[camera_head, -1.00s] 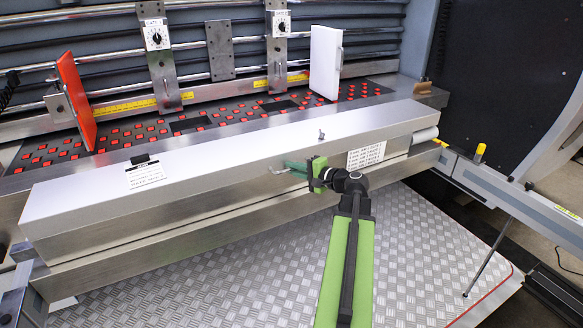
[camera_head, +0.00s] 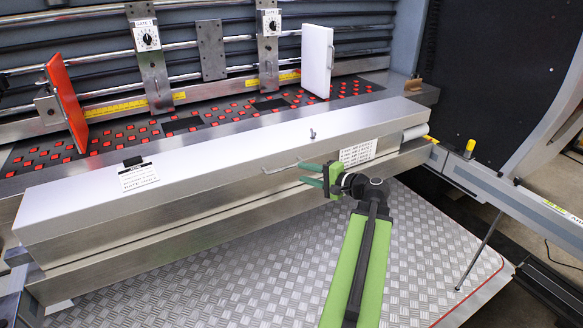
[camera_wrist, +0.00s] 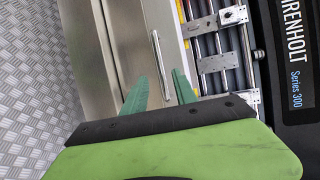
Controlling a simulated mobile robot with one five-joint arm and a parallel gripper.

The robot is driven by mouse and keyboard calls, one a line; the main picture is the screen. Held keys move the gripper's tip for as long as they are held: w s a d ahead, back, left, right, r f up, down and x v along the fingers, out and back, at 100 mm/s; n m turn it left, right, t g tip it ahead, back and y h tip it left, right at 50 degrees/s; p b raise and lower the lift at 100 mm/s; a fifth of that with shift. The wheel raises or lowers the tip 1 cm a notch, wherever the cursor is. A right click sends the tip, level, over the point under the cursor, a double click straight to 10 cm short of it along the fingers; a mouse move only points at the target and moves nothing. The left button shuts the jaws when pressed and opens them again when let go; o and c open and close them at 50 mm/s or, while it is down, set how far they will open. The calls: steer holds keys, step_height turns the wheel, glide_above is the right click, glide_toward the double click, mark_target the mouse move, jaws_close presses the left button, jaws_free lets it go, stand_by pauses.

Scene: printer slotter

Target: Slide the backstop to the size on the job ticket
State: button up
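The job ticket (camera_head: 139,178) is a printed sheet under a black clip on the left of the long metal cover; its text is too small to read. An orange upright panel (camera_head: 66,104) stands at the left of the bed and a white upright panel (camera_head: 317,61) at the right. I cannot tell which part is the backstop. My gripper (camera_head: 309,174) is open and empty, just right of the bar handle (camera_head: 281,168) on the cover's front face. In the wrist view my gripper (camera_wrist: 160,78) has its two teal fingers apart, with the handle (camera_wrist: 160,58) ahead between them.
The long metal cover (camera_head: 230,155) lies between my arm and the bed. Two dialled gates (camera_head: 147,38) hang on rails behind, with yellow scales (camera_head: 110,109). A printed label (camera_head: 358,153) is on the cover's right front. The tread-plate floor (camera_head: 240,265) is clear.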

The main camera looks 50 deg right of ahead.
steer(key=s+r+p, duration=0.1)
steer(key=s, duration=0.7)
steer(key=shift+s+d+r, duration=0.3)
steer(key=shift+d, duration=0.1)
